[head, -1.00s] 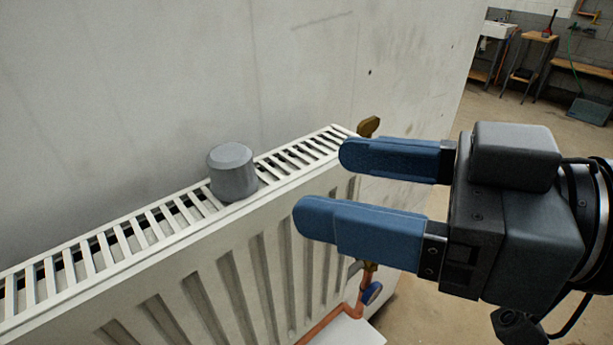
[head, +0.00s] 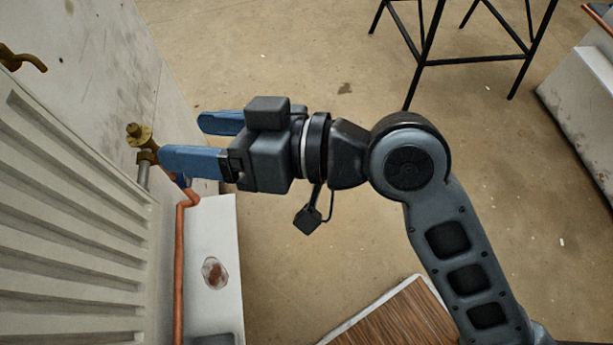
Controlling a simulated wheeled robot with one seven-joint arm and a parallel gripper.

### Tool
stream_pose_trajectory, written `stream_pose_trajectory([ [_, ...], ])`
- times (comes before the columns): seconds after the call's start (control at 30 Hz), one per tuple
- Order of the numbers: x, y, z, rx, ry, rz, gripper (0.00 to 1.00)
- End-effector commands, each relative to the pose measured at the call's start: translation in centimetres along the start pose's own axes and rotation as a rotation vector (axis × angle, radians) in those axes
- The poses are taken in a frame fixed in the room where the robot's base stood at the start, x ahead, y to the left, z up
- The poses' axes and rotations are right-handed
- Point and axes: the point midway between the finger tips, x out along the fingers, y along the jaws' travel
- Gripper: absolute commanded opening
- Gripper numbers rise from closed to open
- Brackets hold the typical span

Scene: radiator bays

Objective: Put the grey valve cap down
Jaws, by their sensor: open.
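The grey valve cap does not show in the present head view. My gripper (head: 185,141) is open, with its two blue fingers apart and nothing between them. Its fingers point left, and in the picture the nearer one ends beside the brass valve (head: 146,150) at the radiator's end. I cannot tell whether that finger touches the valve.
A copper pipe (head: 180,255) runs down from the valve. A white surface (head: 213,248) with a reddish-brown spot lies beside it. Dark stand legs (head: 425,60) are at the top, and a brown slatted panel (head: 405,325) is at the bottom. Concrete floor lies open between.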

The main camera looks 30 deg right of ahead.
Motion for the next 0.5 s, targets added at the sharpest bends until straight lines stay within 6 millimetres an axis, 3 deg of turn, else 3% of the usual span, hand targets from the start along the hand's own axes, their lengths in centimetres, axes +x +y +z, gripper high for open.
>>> stream_pose_trajectory([
  [0.03,-1.3,1.2,1.9,0.031,0.001,0.073,0.69],
  [0.2,-6.4,4.5,6.5,0.071,0.034,0.313,0.69],
  [0.37,-12.2,5.9,10.1,0.058,0.054,0.510,0.69],
  [0.5,-17.5,5.7,12.3,0.010,0.063,0.649,0.69],
])
